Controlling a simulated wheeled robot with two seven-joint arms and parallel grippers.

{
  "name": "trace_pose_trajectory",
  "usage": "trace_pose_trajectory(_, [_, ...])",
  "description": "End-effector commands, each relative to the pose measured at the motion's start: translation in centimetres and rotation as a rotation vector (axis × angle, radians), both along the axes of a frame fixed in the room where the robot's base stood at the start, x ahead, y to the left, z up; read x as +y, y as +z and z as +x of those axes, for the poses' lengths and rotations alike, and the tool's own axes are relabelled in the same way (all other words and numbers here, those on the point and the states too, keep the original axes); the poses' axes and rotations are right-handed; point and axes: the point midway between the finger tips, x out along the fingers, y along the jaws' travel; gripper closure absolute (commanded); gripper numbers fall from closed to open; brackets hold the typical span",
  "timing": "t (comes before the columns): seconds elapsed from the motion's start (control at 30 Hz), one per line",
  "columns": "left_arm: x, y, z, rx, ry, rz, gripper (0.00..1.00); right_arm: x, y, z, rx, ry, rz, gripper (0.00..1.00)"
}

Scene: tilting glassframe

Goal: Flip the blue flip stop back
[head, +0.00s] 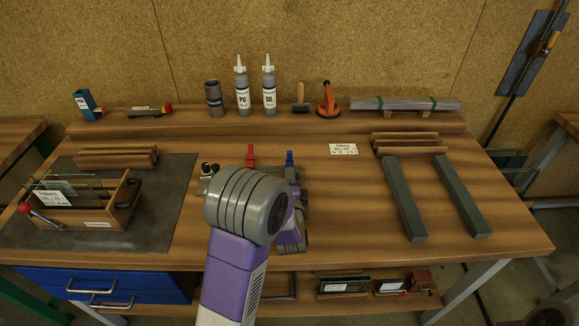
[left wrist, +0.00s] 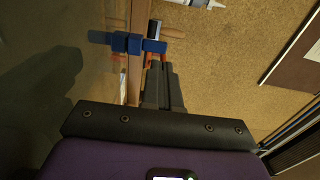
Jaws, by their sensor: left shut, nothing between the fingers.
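The blue flip stop (head: 289,158) stands upright on a fixture in the middle of the bench, right of a red stop (head: 250,155). In the left wrist view a blue part (left wrist: 134,43) shows just beyond my fingertips, apart from them as far as I can tell. My left gripper (left wrist: 157,68) is shut and empty, its dark fingers together and pointing toward the blue part. In the head view my left arm hides much of the fixture and most of the gripper. My right gripper is not in view.
A wooden box with glass panes (head: 95,213) stands on a dark mat at the left. Two dark bars (head: 403,198) lie at the right. Bottles, a hammer and an orange suction lifter (head: 326,100) line the back shelf. The bench between fixture and bars is clear.

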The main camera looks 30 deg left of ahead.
Motion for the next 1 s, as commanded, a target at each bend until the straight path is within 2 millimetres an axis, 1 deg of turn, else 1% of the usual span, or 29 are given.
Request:
trace_pose_trajectory(0.03, [0.6,-0.1,1.0,-0.003,0.002,0.001,1.0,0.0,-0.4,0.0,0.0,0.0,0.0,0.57])
trace_pose_trajectory(0.13, [1.6,-0.2,2.5,-0.002,0.002,0.001,1.0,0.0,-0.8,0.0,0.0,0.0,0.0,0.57])
trace_pose_trajectory(0.2, [2.1,-0.2,3.4,-0.001,0.001,0.002,1.0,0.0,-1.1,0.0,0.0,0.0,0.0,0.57])
trace_pose_trajectory(0.33, [2.8,-0.2,4.5,0.0,0.0,0.0,1.0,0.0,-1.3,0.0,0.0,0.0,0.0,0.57])
trace_pose_trajectory(0.5, [3.1,-0.1,5.1,0.001,0.0,-0.001,1.0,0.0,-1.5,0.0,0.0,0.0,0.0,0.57])
trace_pose_trajectory(0.83, [3.1,0.0,5.1,0.002,0.0,-0.001,1.0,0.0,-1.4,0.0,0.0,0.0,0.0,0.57])
trace_pose_trajectory(1.0, [3.2,0.2,5.2,0.012,0.0,-0.006,1.0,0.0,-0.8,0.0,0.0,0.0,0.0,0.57])
